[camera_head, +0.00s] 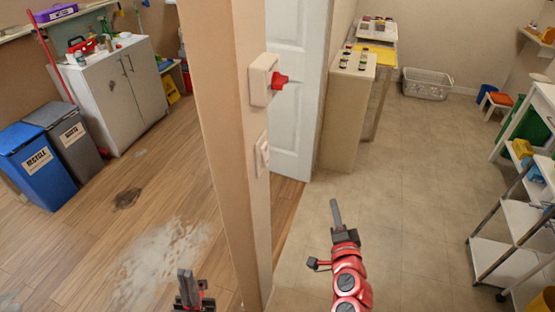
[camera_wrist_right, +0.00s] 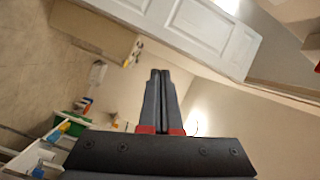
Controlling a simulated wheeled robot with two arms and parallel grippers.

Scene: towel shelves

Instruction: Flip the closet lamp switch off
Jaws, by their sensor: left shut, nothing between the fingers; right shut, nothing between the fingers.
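A white switch plate (camera_head: 262,155) sits on the narrow wall post in the head view. Above it is a white box with a red knob (camera_head: 279,81) facing right. No label shows, and I cannot tell the switch's position. My right gripper (camera_head: 336,202) is shut and empty, pointing up, to the right of and below both fixtures and apart from them. It also shows shut in the right wrist view (camera_wrist_right: 160,72). My left gripper (camera_head: 185,273) is shut and empty, low on the left side of the post.
The wall post (camera_head: 228,150) stands between my two arms. A white door (camera_head: 293,90) is behind it. A cabinet (camera_head: 346,115) with bottles is beyond, and a white shelf cart (camera_head: 495,262) stands at right. Blue (camera_head: 36,165) and grey bins stand at left. Tiled floor between is clear.

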